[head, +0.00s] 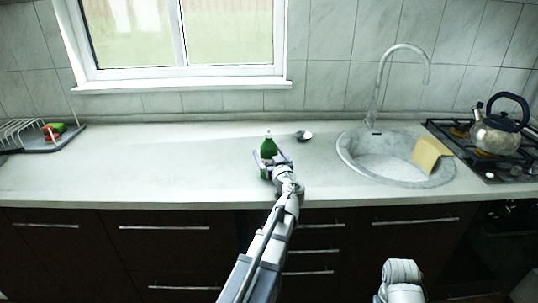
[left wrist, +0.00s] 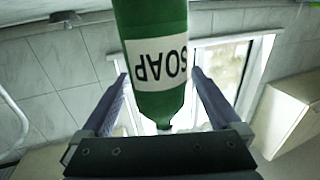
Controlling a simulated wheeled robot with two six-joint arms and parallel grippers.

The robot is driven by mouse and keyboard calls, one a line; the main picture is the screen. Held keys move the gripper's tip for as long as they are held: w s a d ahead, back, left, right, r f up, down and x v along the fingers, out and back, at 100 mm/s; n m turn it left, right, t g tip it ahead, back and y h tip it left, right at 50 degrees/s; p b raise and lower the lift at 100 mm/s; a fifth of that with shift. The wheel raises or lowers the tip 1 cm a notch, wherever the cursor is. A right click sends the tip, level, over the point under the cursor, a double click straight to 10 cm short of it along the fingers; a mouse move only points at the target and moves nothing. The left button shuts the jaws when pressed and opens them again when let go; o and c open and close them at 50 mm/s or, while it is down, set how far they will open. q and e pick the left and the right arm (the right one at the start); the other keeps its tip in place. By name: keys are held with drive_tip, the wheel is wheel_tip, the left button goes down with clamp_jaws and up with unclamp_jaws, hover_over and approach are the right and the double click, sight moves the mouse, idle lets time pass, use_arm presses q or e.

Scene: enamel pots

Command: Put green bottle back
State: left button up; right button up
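The green bottle (head: 268,148) stands upright on the counter, left of the sink. In the left wrist view the bottle (left wrist: 155,35) appears upside down with a white SOAP label. My left gripper (head: 270,156) is at the bottle, with its fingers spread on either side of it. In the left wrist view the left gripper's fingers (left wrist: 160,75) flank the bottle, with gaps showing beside it. Part of my right arm shows at the bottom right of the head view; its gripper is out of view.
A round sink (head: 345,150) with a faucet (head: 379,80) and a yellow sponge (head: 428,156) is to the right. A small dark-and-light object (head: 304,136) lies near the bottle. A kettle (head: 497,133) stands on the stove. A dish rack (head: 30,135) is far left; the counter between is clear.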

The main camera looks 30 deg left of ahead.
use_arm(q)
drive_tip(key=shift+r+p, duration=0.3)
drive_tip(key=v, duration=1.2)
drive_tip(key=shift+f, duration=0.15)
drive_tip(key=shift+s, duration=0.1)
